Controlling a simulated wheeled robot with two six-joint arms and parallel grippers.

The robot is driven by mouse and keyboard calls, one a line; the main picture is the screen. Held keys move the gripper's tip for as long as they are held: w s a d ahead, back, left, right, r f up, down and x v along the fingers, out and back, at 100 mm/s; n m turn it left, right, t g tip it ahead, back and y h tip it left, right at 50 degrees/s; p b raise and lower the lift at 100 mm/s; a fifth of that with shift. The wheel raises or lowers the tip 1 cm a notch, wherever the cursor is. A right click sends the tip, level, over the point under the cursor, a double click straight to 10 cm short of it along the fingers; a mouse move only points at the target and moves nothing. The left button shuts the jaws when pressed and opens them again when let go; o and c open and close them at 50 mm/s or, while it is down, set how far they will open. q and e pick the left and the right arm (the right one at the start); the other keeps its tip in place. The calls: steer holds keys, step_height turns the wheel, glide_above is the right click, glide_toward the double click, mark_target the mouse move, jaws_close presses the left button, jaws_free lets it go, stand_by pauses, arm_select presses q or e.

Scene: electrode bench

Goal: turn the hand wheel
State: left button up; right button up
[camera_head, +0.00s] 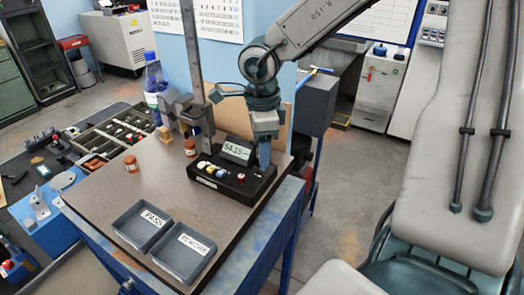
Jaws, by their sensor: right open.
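My right gripper (264,148) points down at the right end of a black instrument base (215,184) on the bench. Its jaws are open, but the gap is hard to see. The base carries a tilted display reading about 54.15 (237,151), several small pale and yellow pieces and a red knob (240,178). A grey upright column (196,65) rises behind it. I cannot clearly make out a hand wheel; the gripper and wrist cover part of the instrument. My left gripper is not in view.
Two grey trays, PASS (119,228) and REWORK (160,262), stand at the bench's front. Two small brown-red jars (190,147) (131,163) stand behind. A divided parts tray (95,148) and a bottle (154,82) are left. A grey box (318,101) is close on the right.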

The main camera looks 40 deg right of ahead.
steer(key=shift+f, duration=0.8)
